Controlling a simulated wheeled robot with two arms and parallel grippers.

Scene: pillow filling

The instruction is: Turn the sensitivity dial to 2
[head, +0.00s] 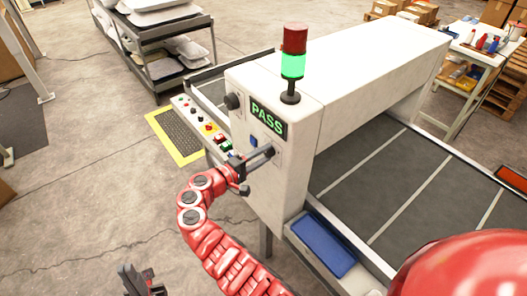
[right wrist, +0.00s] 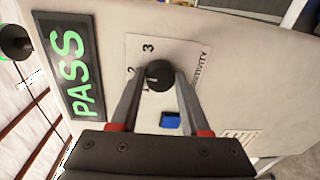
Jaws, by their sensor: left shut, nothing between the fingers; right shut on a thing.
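The sensitivity dial (right wrist: 160,76) is a round black knob on a white label plate (right wrist: 190,50) with "2", "3" and part of "SENSITIVITY" showing. A faint pale mark on the knob faces the side where "2" is printed; its exact setting is hard to read. My right gripper (right wrist: 155,88) is shut on the dial, one finger on each side. In the head view my right gripper (head: 264,155) is at the machine's front panel and hides the dial. My left gripper (head: 140,282) is low at the bottom edge, shut and empty, away from the machine.
The white machine (head: 370,55) has a green "PASS" display (head: 268,118), a lit green lamp tower (head: 292,65) and a black knob (head: 232,101). A blue button (right wrist: 170,120) sits near the dial. A button panel (head: 205,125), blue tray (head: 323,243) and conveyor (head: 400,185) are close by.

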